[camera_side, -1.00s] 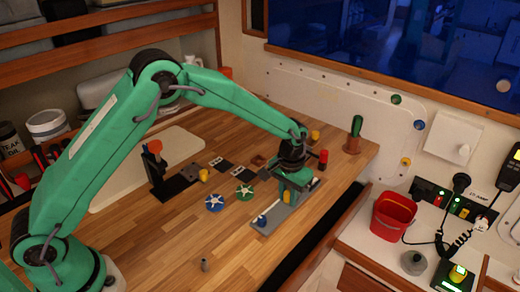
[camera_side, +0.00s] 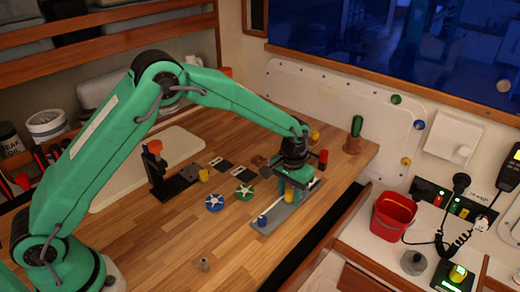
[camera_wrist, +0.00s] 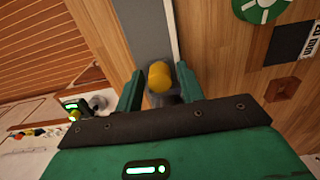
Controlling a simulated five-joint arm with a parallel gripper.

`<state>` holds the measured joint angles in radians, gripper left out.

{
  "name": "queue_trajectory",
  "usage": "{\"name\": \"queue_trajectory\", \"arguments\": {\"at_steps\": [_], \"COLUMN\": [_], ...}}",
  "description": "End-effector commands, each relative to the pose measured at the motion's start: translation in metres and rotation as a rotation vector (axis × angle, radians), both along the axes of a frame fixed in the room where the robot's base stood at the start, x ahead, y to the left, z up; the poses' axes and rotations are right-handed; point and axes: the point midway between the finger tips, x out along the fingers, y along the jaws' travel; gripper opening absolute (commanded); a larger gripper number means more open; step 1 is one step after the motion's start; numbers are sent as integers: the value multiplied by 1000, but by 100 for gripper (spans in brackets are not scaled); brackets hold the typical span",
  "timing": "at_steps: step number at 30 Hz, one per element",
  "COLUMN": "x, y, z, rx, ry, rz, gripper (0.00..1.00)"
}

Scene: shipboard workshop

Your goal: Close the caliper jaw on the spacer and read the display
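A yellow knob (camera_wrist: 159,76) stands over the strip, and shows below my gripper in the side view (camera_side: 288,196). My gripper (camera_wrist: 158,80) is open, with one finger on each side of the yellow knob and small gaps showing. Contact cannot be told. The spacer and caliper display cannot be made out.
A blue wheel (camera_side: 214,203) and a green wheel (camera_side: 244,192) lie left of the caliper. A red-topped post (camera_side: 323,157) stands behind my gripper. A small grey cylinder (camera_side: 205,265) stands at the front. A black-based fixture (camera_side: 170,186) stands left. The front bench is mostly clear.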

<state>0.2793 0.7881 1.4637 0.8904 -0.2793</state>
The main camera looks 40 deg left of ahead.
Motion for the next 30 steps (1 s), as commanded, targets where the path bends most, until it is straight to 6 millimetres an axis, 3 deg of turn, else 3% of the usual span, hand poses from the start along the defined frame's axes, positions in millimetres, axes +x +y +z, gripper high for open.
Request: {"name": "queue_trajectory", "arguments": {"at_steps": [30], "x": [0], "y": [0], "z": [57], "rx": [-1], "ry": [-2], "rz": [0], "gripper": [38]}}
